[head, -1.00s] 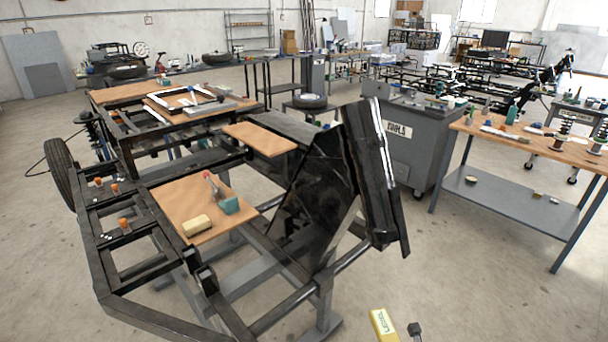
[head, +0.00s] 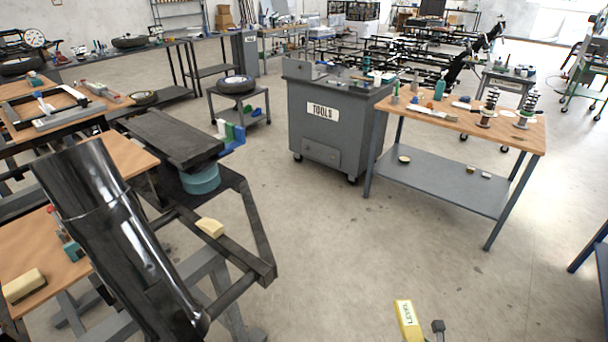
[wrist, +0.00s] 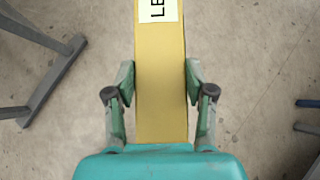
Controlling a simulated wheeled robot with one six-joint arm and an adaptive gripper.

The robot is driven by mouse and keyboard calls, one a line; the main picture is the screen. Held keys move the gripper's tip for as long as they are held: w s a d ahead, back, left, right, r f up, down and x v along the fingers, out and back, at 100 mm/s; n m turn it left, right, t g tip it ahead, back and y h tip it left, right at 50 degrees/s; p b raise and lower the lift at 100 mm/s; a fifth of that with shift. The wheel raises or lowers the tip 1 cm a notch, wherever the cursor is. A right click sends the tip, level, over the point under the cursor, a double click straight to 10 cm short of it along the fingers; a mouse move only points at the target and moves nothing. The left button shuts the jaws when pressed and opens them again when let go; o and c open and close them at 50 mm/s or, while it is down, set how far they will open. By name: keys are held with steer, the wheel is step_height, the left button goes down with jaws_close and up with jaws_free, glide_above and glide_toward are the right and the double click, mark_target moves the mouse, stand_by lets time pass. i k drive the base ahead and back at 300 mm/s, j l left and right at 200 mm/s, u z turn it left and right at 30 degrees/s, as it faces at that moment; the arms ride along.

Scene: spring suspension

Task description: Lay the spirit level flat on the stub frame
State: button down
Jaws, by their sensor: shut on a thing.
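The yellow spirit level (head: 408,322) shows at the bottom of the head view, its LEVEL label facing up and its lower part cut off. In the wrist view the level (wrist: 160,112) runs lengthwise between the two fingers of my gripper (wrist: 160,84), which press on its sides. Bare floor lies below it. A black tubular frame (head: 250,272) stands left of the level in the head view, well apart from it. I cannot tell for sure that it is the stub frame. A large glossy dark shape hides part of the frame's left side.
A pale yellow block (head: 210,227) sits on a black bar. The grey TOOLS cabinet (head: 325,135) and a wooden-topped workbench (head: 470,118) stand behind, with springs on the bench. Clear floor (head: 350,255) lies between the frame and the bench. A grey stand leg (wrist: 55,80) shows left in the wrist view.

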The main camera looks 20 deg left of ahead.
mark_target(166, 132)
steer(key=i+l+u, duration=0.1)
steer(key=i, duration=0.3)
steer(key=i+l+u, duration=0.1)
steer(key=i, duration=0.25)
steer(key=i+l, duration=0.2)
steer(key=i, duration=0.15)
steer(key=u, duration=0.05)
